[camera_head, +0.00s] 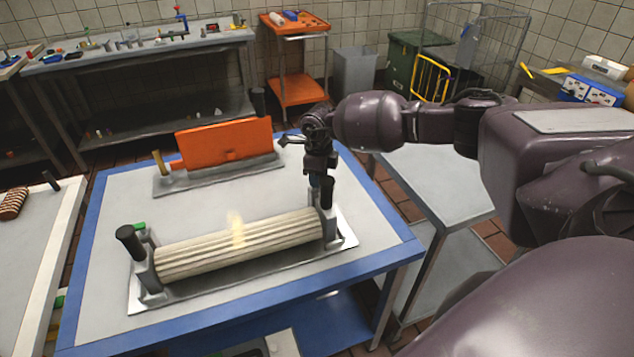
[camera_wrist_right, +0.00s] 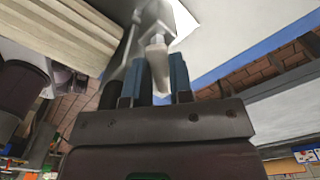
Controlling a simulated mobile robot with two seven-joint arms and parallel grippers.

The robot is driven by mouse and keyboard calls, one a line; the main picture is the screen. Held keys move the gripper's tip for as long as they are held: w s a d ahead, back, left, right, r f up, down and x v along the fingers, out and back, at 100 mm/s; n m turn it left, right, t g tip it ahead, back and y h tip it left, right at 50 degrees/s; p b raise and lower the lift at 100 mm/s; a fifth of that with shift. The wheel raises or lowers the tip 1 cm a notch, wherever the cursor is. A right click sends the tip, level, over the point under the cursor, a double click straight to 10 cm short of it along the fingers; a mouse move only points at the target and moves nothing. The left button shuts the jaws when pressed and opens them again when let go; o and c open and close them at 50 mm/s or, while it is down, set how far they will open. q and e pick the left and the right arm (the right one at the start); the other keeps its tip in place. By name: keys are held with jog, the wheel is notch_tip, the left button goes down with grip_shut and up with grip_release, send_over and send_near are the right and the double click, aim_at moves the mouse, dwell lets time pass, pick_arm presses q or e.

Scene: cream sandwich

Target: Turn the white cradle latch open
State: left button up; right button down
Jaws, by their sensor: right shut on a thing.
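The grey cradle (camera_head: 215,279) lies on the blue-edged table and bears a long cream-coloured ribbed roller (camera_head: 240,243). My right gripper (camera_head: 318,178) points down at the cradle's right end, beside a black upright knob (camera_head: 327,192). In the right wrist view, my right gripper (camera_wrist_right: 158,78) has its two blue fingers either side of the white latch (camera_wrist_right: 157,52), shut on it. The latch itself is hidden behind the gripper in the head view. The ribbed roller (camera_wrist_right: 65,35) shows at the upper left of the wrist view. My left gripper is out of view.
The blue-edged table (camera_head: 100,245) also bears an orange panel (camera_head: 226,140) on a grey base behind the cradle. A second black knob (camera_head: 130,240) stands at the cradle's left end. A grey side table (camera_head: 435,185) stands to the right, under my right arm.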

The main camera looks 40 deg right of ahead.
jog(key=n+b, duration=0.1)
jog(key=n, duration=0.1)
jog(key=n+b, duration=0.1)
jog(key=n, duration=0.1)
jog(key=shift+w+d+f, duration=0.15)
jog(key=shift+w, duration=0.05)
jog(key=shift+w+n+b, duration=0.1)
jog(key=shift+n+b, duration=0.45)
jog(key=shift+n, duration=0.95)
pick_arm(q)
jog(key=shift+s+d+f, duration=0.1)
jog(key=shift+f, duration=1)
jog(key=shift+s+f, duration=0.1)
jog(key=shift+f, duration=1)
pick_arm(e)
jog(key=shift+r, duration=0.2)
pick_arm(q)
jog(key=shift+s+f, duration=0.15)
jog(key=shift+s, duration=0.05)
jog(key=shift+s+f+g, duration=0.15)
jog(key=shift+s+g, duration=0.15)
pick_arm(e)
jog(key=c, duration=1)
grip_release()
